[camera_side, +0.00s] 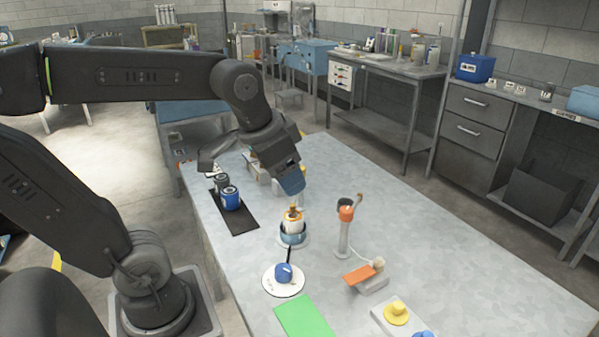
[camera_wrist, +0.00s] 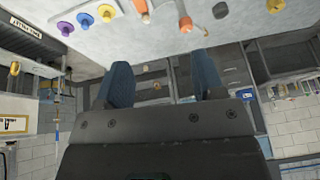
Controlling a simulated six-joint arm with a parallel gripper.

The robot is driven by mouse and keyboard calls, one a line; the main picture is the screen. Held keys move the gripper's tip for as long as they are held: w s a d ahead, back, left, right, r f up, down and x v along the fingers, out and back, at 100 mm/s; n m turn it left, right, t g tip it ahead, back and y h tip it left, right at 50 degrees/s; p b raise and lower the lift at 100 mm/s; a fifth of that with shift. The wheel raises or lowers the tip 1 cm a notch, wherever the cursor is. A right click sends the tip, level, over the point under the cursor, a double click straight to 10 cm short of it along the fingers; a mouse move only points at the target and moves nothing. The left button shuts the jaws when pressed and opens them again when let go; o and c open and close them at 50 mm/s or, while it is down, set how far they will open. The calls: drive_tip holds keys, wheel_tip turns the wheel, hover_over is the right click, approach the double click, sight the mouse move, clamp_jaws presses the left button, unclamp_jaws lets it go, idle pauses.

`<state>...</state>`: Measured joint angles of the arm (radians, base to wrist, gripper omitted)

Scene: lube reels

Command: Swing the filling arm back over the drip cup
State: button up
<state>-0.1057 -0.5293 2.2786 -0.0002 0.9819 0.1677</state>
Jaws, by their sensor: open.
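A grey post (camera_side: 344,240) with an orange collar (camera_side: 346,213) stands on the table. A dark cup-like part (camera_side: 344,202) and a short brown-tipped arm (camera_side: 358,200) sit at its top; these look like the drip cup and filling arm, but I cannot tell their exact alignment. The orange collar also shows at the top of the wrist view (camera_wrist: 186,23). My gripper (camera_side: 292,190) is open and empty, above the table and to the left of the post. In the wrist view my gripper (camera_wrist: 161,60) has two blue fingers spread wide.
A white and orange reel in a blue holder (camera_side: 293,232) stands below my gripper. A blue knob (camera_side: 284,272) on a white disc, an orange plate (camera_side: 360,274), a green mat (camera_side: 305,317) and a yellow knob (camera_side: 397,312) are nearer. Blue and dark cans (camera_side: 230,198) stand left.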

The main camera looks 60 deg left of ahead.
drive_tip(key=w+a+m+g, duration=0.2)
drive_tip(key=w+a+g, duration=0.2)
drive_tip(key=w+a, duration=1.35)
drive_tip(key=w+a+f+m, duration=0.2)
drive_tip(key=a+f, duration=0.4)
drive_tip(key=a, duration=0.5)
drive_tip(key=shift+g+h, duration=0.3)
drive_tip(key=shift+g, duration=0.1)
drive_tip(key=f, duration=1.3)
drive_tip(key=shift+s+a, duration=0.1)
drive_tip(key=shift+s, duration=0.15)
drive_tip(key=shift+n, duration=0.3)
clamp_jaws()
